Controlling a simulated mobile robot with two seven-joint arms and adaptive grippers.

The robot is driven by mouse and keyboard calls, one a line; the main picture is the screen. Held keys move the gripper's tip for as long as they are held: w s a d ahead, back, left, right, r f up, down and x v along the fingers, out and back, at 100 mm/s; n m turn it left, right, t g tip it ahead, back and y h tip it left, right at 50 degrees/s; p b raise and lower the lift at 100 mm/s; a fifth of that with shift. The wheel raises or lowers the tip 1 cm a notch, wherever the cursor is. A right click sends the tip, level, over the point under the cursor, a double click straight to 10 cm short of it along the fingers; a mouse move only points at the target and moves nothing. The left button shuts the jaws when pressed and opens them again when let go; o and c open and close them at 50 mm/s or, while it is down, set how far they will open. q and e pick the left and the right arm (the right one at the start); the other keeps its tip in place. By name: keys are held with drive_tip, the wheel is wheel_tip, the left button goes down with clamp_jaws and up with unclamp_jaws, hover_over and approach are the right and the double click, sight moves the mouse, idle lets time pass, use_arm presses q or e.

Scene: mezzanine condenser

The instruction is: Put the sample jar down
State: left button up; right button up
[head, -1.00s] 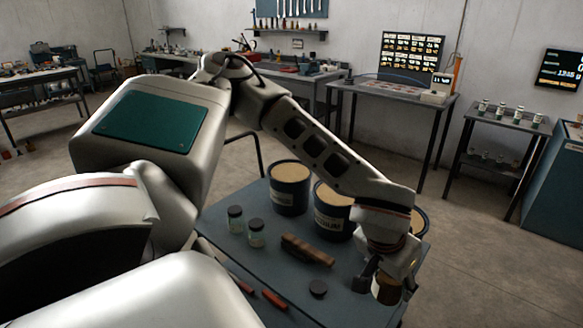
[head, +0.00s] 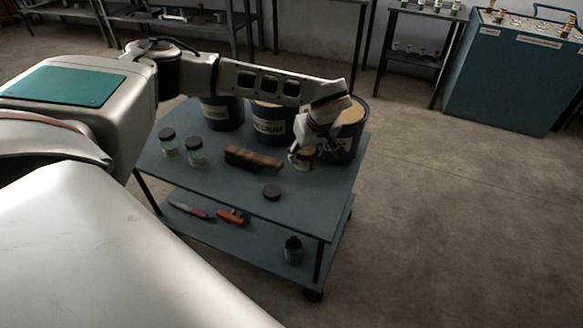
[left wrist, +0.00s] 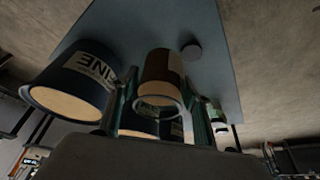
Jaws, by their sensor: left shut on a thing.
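My left gripper (head: 312,150) is shut on the sample jar (head: 302,158), over the right part of the blue-grey cart top (head: 310,195). In the left wrist view the jar (left wrist: 162,70) sits between the fingers, open at the mouth, with brown contents showing through its wall. I cannot tell whether its base touches the cart top. My right gripper is not in view.
Several labelled bins of sand-coloured material, one marked medium (head: 272,124), stand along the cart's back. A brown brush (head: 253,159) lies left of the held jar. Two dark-lidded jars (head: 168,142) (head: 195,152) stand farther left. The front right of the cart top is clear.

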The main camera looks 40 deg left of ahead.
use_arm(q)
wheel_tip(320, 180, down, 15)
drive_tip(key=b, duration=0.2)
drive_tip(key=shift+f+b, duration=0.15)
drive_tip(key=shift+b, duration=0.15)
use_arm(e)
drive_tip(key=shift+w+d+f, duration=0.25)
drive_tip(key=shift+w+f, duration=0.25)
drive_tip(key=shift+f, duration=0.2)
use_arm(q)
drive_tip(key=o, duration=1.2)
drive_tip(key=shift+o, duration=0.2)
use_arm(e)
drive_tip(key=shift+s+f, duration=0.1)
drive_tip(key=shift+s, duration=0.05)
